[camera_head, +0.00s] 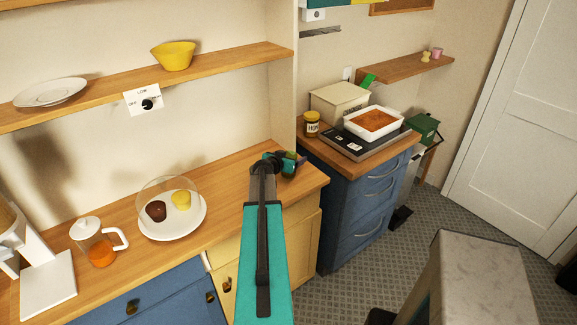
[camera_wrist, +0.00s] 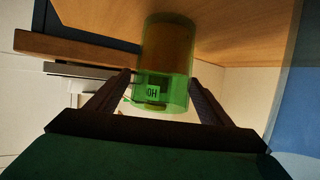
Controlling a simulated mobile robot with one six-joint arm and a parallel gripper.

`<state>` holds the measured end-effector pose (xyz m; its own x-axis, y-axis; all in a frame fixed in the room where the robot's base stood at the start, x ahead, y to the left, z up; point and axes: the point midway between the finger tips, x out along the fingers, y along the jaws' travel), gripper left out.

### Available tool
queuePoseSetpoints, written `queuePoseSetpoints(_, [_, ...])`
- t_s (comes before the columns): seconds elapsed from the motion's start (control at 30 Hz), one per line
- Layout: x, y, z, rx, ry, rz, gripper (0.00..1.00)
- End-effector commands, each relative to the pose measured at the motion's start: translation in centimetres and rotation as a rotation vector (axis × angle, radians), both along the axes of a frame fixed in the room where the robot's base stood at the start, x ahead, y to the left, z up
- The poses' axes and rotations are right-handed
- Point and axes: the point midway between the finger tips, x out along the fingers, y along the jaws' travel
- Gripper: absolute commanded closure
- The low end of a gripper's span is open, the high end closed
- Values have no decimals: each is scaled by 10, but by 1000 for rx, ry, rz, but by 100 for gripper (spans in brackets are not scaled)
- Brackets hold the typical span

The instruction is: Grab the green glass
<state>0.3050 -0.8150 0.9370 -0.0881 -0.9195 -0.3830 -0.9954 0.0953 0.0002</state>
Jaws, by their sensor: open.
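The green glass (camera_wrist: 166,50) is a see-through green tumbler in the wrist view, which looks upside down. It stands on the wooden counter (camera_wrist: 235,30). The two dark fingers of my gripper (camera_wrist: 161,82) are open, one on each side of the glass's rim end. I cannot tell whether either finger touches it. In the head view my gripper (camera_head: 285,163) is at the right end of the long counter, and my arm and gripper mostly hide the glass there.
A plate with a clear dome (camera_head: 172,222) and a glass pot of orange liquid (camera_head: 101,251) stand left on the counter. A honey jar (camera_head: 311,124), a hob (camera_head: 352,142) and a white baking dish (camera_head: 374,121) stand on the blue cabinet at right. A shelf (camera_head: 215,72) runs above.

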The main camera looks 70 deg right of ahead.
Motion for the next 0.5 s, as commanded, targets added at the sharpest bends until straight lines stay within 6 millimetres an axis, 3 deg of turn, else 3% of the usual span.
queuePoseSetpoints(0.17, [0, -11, -3, 0, 0, 1, 26])
queuePoseSetpoints(0.5, [0, -12, -5, 0, -1, 2, 26])
